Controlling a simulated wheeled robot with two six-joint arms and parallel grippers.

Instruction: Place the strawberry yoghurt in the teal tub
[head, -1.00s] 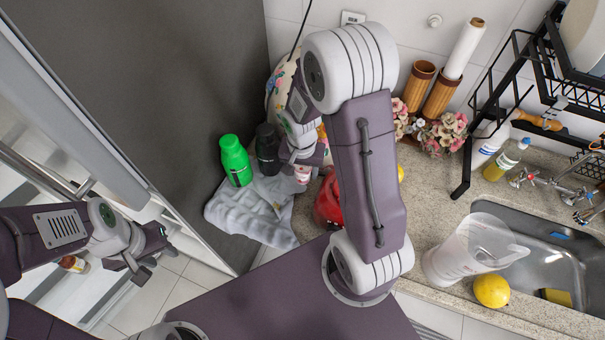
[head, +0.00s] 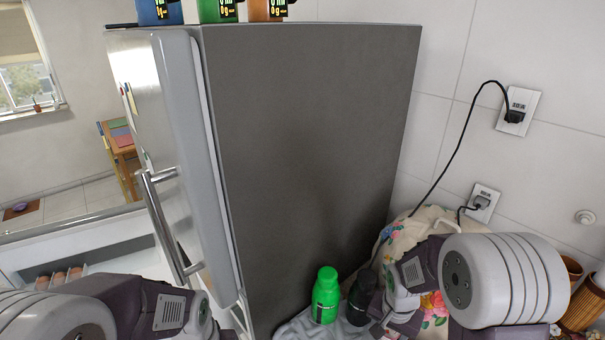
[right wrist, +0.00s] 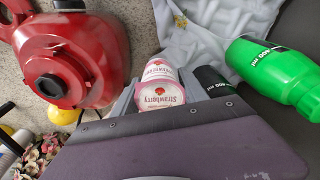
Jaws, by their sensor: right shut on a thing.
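The strawberry yoghurt (right wrist: 158,92) is a white and pink bottle with "Strawberry" on its label, seen in the right wrist view. My right gripper (right wrist: 152,108) is shut on it, over the grey cloth and the counter. In the head view my right wrist is at the bottom, beside the fridge, and the yoghurt cannot be made out there. My left arm shows at the bottom left of the head view, in front of the fridge; its fingers are out of frame. No teal tub shows in either view.
A green bottle (head: 325,296) and a black bottle (head: 361,298) stand close to my right wrist on the grey cloth (right wrist: 185,28). A red appliance (right wrist: 85,40) stands beside the yoghurt. The grey fridge (head: 310,150) rises beside them, with a handle (head: 165,225) on its door.

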